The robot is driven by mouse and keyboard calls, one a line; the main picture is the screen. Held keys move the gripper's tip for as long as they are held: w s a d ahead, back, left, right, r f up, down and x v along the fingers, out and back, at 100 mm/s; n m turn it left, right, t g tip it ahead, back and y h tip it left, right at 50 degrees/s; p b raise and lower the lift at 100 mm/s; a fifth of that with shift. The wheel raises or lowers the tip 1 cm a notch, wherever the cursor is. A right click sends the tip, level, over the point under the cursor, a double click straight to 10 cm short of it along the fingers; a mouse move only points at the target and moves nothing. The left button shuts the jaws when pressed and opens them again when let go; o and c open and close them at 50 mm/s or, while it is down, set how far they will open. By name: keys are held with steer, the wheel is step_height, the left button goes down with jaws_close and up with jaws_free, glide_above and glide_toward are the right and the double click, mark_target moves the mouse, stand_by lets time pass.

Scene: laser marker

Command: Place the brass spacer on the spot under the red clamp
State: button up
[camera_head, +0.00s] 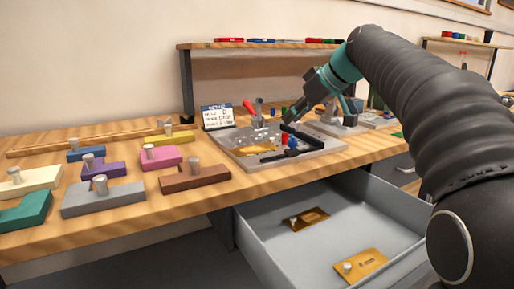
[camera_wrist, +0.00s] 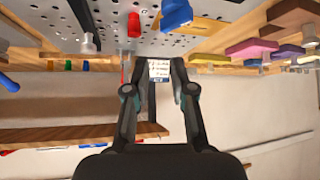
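Two flat brass pieces with silver knobs lie in the open drawer, one farther back (camera_head: 309,219) and one nearer the front (camera_head: 361,264). Another brass-coloured piece (camera_head: 258,148) lies on the perforated metal plate (camera_head: 235,151). I cannot tell which is the spacer. A clamp with a red handle (camera_head: 248,107) stands at the plate's back left. A small red part (camera_head: 284,140) is near the plate's middle; red (camera_wrist: 134,25) and blue (camera_wrist: 176,14) parts show in the wrist view. My gripper (camera_wrist: 161,62) is open and empty, above the plate's back right.
Several coloured blocks with silver knobs, including a grey one (camera_head: 103,199) and a brown one (camera_head: 195,177), cover the bench's left. A small sign (camera_head: 217,116) stands behind the plate. The grey drawer (camera_head: 265,250) juts out below the bench. A shelf (camera_head: 262,45) runs behind.

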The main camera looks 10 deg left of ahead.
mark_target(271, 137)
steer(key=x, duration=0.9)
steer(key=shift+s+a+f, duration=0.1)
steer(key=shift+a+f, duration=0.05)
steer(key=shift+f, duration=0.1)
jaws_close()
